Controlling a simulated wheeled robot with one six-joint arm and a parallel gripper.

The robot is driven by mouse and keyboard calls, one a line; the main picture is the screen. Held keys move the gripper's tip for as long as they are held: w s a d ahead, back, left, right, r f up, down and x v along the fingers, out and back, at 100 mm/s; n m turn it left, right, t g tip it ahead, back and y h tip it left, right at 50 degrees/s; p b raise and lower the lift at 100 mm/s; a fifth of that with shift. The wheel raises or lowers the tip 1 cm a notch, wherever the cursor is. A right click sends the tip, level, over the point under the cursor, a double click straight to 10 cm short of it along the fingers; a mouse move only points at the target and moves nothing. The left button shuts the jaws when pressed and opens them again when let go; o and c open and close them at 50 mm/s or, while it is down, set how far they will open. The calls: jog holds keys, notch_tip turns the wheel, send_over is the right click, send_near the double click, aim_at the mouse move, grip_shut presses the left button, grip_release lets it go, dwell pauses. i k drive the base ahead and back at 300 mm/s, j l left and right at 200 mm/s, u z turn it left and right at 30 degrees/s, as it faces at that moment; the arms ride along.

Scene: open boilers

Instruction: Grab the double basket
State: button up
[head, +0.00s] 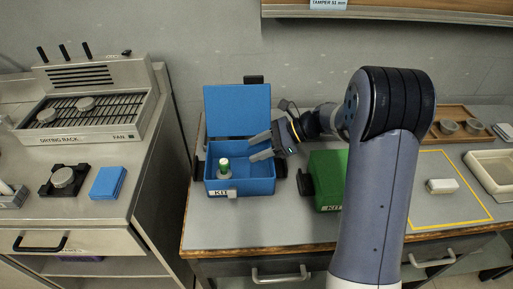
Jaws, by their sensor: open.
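My gripper (260,147) is open and empty, its two fingers pointing left over the right part of the open blue kit box (242,188). Small round metal pieces that look like baskets show in several places. Two (448,127) sit on the wooden tray at the right, and two (85,103) lie on the drying rack at the left. Another round metal piece (63,177) sits on a black stand. I cannot tell which one is the double basket. My gripper is apart from all of them. A green-and-white cylinder (224,166) stands in the blue box.
A closed green kit box (326,180) stands right of the blue box, partly hidden by my arm. A blue cloth or pad (108,182) lies on the left counter. A white block (442,185) lies inside a yellow outline. A gap separates the two counters.

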aim_at(473, 126)
jog(key=z, duration=1.5)
